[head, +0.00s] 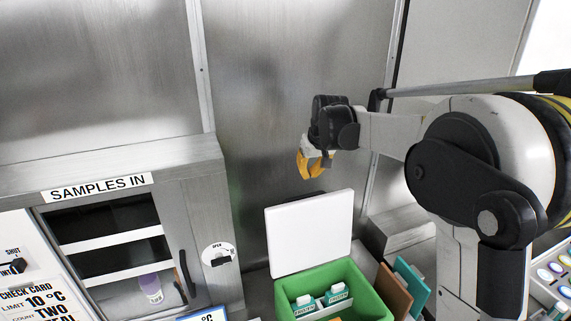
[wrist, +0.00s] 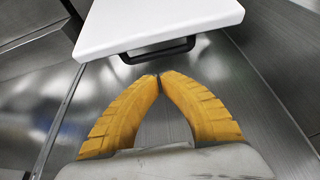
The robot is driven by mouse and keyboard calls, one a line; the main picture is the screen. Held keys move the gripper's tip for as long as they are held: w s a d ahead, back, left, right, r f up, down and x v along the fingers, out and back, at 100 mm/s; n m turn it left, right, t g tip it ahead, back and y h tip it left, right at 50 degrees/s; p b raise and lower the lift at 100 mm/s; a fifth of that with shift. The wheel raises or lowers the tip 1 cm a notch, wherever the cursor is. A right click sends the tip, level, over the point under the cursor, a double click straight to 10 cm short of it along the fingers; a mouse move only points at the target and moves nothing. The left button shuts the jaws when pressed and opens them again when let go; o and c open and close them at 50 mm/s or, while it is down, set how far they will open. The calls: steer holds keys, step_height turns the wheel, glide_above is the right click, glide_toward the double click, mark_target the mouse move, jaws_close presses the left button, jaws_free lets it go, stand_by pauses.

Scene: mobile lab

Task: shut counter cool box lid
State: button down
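The green cool box (head: 368,290) is at the bottom middle of the head view, cut off by the frame's lower edge. Its white lid (head: 309,236) stands open and upright at the back of the box. My gripper (head: 311,176) is above the lid, apart from it. In the wrist view the lid (wrist: 155,22) shows at the top, with a black bar handle (wrist: 160,54) at its edge. The yellow fingers of my gripper (wrist: 158,76) meet at the tips just below the handle, with nothing between them. White labelled containers (head: 337,294) are inside the box.
A steel "SAMPLES IN" cabinet (head: 205,185) stands left of the box, with a purple and white bottle (head: 150,287) inside. Brown (head: 394,292) and teal (head: 411,288) boards lean to the box's right. A steel wall is behind.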

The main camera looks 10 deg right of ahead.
steer(key=w+a+p, duration=0.1)
steer(key=w+p, duration=0.2)
steer(key=w, duration=0.3)
step_height(320, 180, down, 11)
steer(key=p, duration=0.1)
steer(key=shift+w+r+n, duration=0.15)
steer(key=shift+r+n, duration=0.05)
steer(key=shift+n, duration=0.1)
steer(key=shift+s+a+r, duration=0.1)
steer(key=shift+s+a, duration=0.05)
steer(key=shift+s, duration=0.05)
